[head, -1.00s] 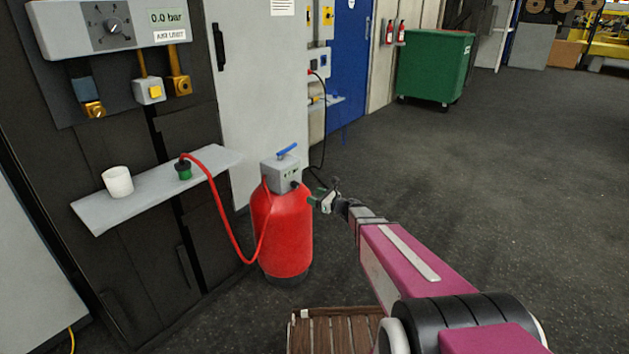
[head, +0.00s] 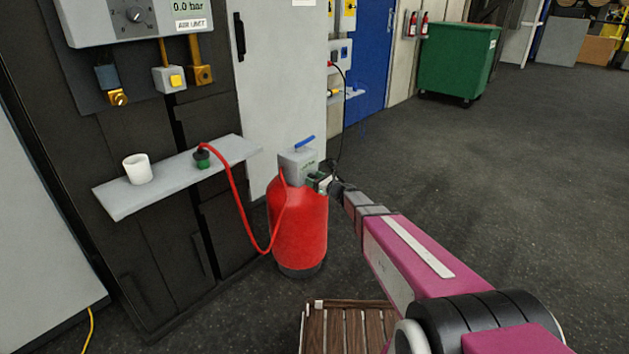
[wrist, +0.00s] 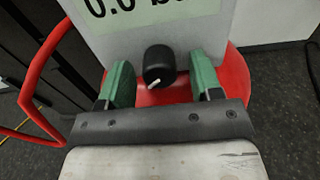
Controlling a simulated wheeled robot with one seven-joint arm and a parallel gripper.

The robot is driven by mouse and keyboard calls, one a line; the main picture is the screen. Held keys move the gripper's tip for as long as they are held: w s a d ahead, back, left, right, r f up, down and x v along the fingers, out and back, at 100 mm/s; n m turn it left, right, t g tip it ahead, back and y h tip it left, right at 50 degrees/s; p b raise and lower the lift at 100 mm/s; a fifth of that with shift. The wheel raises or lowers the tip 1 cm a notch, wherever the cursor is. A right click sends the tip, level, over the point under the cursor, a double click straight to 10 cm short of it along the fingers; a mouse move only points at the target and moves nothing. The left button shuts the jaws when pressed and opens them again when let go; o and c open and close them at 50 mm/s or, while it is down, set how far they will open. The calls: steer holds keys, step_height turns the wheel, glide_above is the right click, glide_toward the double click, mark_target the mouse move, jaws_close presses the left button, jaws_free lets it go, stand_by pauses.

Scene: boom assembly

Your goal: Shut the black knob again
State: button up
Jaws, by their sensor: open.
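The black knob (wrist: 159,66) shows in the wrist view on the front of a grey box (wrist: 150,32) with a "0.0 b..." display, on top of a red tank. A short pale pointer mark sits at its lower edge. My gripper (wrist: 163,84) is open, with one green finger to the left of the knob and one to the right, apart from it. In the head view my gripper (head: 318,181) is at the front right of the grey box (head: 298,161) on the red tank (head: 299,225), and it hides the knob there.
A blue lever (head: 304,145) tops the box. A red hose (head: 236,205) runs from the tank to a green-black fitting (head: 203,158) on a grey shelf (head: 120,202), beside a white cup (head: 138,169). A wooden slatted crate (head: 345,328) stands in front. Floor to the right is clear.

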steer(key=c, duration=0.9)
steer(key=shift+n, duration=0.8)
steer(key=o, duration=0.9)
